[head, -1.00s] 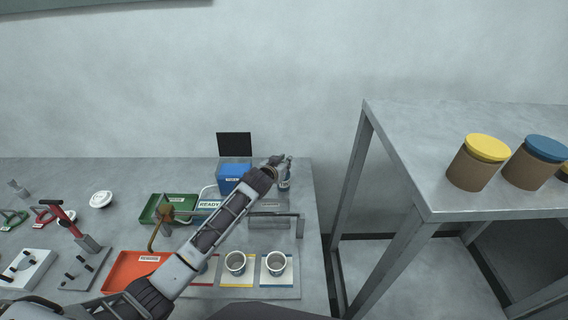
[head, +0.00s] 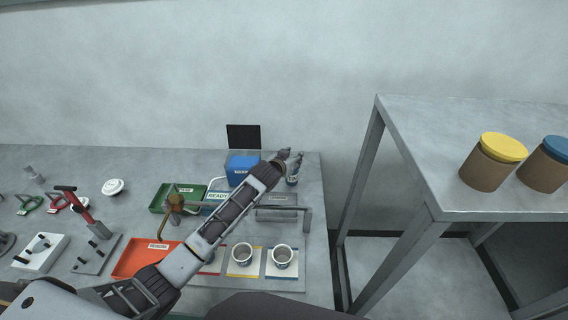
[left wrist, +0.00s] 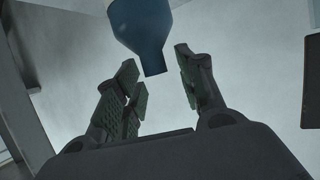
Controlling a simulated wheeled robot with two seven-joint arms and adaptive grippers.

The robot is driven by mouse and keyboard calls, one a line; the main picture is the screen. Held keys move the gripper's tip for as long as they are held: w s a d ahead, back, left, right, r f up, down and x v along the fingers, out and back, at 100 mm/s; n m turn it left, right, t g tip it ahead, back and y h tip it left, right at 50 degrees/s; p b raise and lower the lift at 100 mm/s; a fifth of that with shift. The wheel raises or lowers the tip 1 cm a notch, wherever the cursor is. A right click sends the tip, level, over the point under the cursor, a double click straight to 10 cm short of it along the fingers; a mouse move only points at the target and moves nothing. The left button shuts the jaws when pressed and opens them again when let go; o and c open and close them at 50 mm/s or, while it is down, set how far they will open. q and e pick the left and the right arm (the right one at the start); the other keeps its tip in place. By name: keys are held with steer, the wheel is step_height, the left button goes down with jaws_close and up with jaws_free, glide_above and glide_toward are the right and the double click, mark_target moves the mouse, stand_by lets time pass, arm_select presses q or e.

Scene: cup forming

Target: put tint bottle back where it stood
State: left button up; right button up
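The tip lies between and just beyond the spread fingertips of my left gripper (left wrist: 157,68), with a gap on both sides. The left gripper is open and holds nothing. My right gripper is not in view.
A blue bin (head: 240,170) with a dark panel stands left of the bottle. A grey metal stand (head: 276,206) is in front. A tall table (head: 410,150) with lidded jars (head: 493,165) stands at the right.

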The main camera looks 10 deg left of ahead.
arm_select(q)
steer(key=v, duration=1.1)
steer(key=shift+s, duration=0.3)
steer(key=shift+r, duration=0.1)
stand_by(1.4)
